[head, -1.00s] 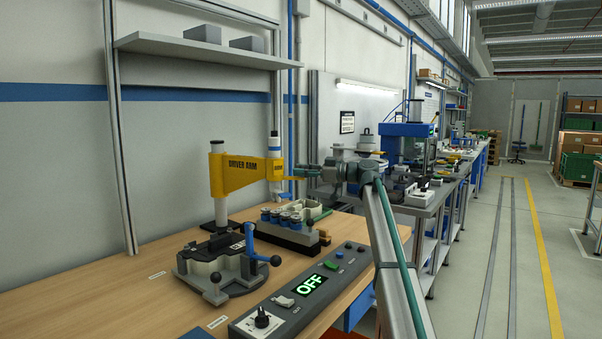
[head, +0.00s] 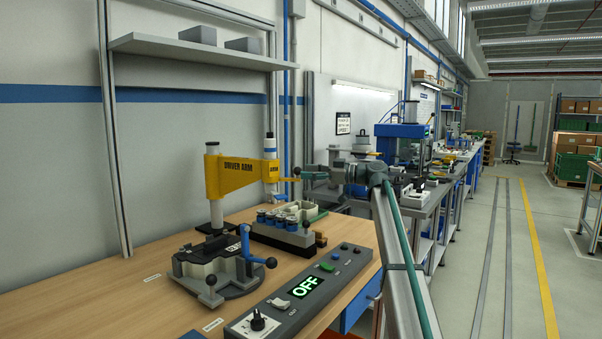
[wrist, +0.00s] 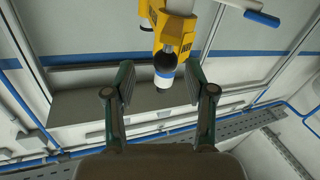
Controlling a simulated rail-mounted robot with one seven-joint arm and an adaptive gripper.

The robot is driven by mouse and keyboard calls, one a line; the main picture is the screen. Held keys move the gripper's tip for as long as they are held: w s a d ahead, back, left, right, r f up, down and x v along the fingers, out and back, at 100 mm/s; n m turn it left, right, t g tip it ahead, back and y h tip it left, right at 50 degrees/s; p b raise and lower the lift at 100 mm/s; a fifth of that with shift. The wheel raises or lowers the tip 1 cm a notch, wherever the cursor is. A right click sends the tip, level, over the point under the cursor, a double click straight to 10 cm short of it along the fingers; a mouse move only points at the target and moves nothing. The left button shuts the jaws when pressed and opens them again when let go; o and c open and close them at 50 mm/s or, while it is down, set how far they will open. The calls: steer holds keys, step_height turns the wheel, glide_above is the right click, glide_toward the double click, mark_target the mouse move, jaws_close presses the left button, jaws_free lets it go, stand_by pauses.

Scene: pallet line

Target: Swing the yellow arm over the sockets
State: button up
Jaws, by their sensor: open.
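The yellow arm (head: 240,174), lettered DRIVER ARM, reaches right from its upright post (head: 216,212). A white-and-blue driver (head: 269,147) stands upright at its free end. In the head view that end appears above the blue-topped sockets (head: 275,216) in their dark rack; exact alignment cannot be told. My gripper (head: 306,178) is just right of the yellow arm's end. In the wrist view, the open fingers (wrist: 160,82) stand apart, with the driver (wrist: 165,78) showing between them. I cannot tell whether either finger touches it.
A clamp fixture (head: 215,266) with a blue lever sits in front of the post. The control panel (head: 300,296) on the bench front shows OFF. A pale tray (head: 306,209) lies behind the rack. A shelf (head: 190,48) hangs above. The bench's left part is clear.

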steer(key=v, duration=0.8)
